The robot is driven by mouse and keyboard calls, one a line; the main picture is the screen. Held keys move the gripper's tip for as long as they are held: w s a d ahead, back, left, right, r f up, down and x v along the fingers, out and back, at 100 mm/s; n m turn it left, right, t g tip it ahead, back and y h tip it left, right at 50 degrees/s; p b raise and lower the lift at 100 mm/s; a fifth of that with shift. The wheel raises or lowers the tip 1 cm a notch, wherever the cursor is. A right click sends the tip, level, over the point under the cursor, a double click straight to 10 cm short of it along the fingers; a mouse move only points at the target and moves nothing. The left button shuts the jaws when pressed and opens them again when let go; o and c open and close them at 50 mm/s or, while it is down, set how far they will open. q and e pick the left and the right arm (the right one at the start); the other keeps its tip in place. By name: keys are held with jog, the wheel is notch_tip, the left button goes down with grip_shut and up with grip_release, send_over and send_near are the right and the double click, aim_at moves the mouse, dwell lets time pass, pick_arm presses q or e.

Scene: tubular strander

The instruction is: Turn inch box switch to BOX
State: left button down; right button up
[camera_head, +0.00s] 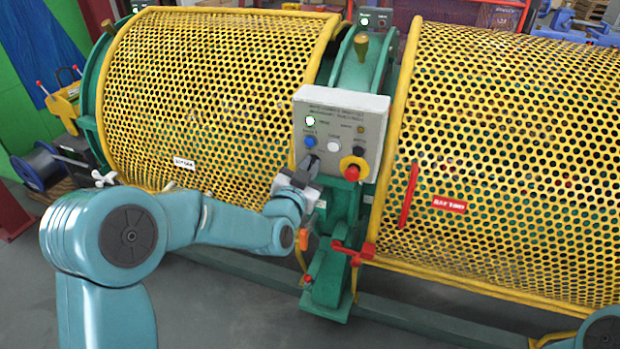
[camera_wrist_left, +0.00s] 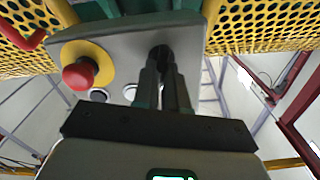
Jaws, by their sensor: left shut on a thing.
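The inch box (camera_head: 340,100) is a grey control box on the green post between two yellow mesh guards. My left gripper (camera_head: 308,165) is at the lower left of its face. In the left wrist view its two dark fingers (camera_wrist_left: 166,62) are close together and shut on a small dark switch knob (camera_wrist_left: 160,52) on the grey panel (camera_wrist_left: 118,48). The fingers hide most of the knob, and I cannot read its position. A red mushroom button (camera_head: 351,173) on a yellow disc sits at the lower right of the face. My right gripper is out of view.
The box face also has a lit green lamp (camera_head: 310,121), a blue button (camera_head: 310,142), a white button (camera_head: 334,146) and a black knob (camera_head: 358,151). Yellow mesh guards (camera_head: 210,80) stand on both sides. Red handles (camera_head: 350,252) are below the box.

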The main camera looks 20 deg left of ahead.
pick_arm(q)
jog(key=n+b, duration=0.2)
jog(key=b, duration=0.1)
jog(key=n+b, duration=0.2)
jog(key=b, duration=0.1)
jog(key=n+b, duration=0.3)
jog(key=shift+a+f, duration=0.25)
jog(key=shift+f, duration=0.05)
jog(key=shift+r+n+b, duration=0.2)
jog(key=shift+n+b, duration=1)
jog(key=shift+b, duration=0.3)
jog(key=c, duration=1.2)
grip_release()
jog(key=shift+s, duration=0.1)
jog(key=s, duration=1.6)
jog(key=shift+a, duration=0.35)
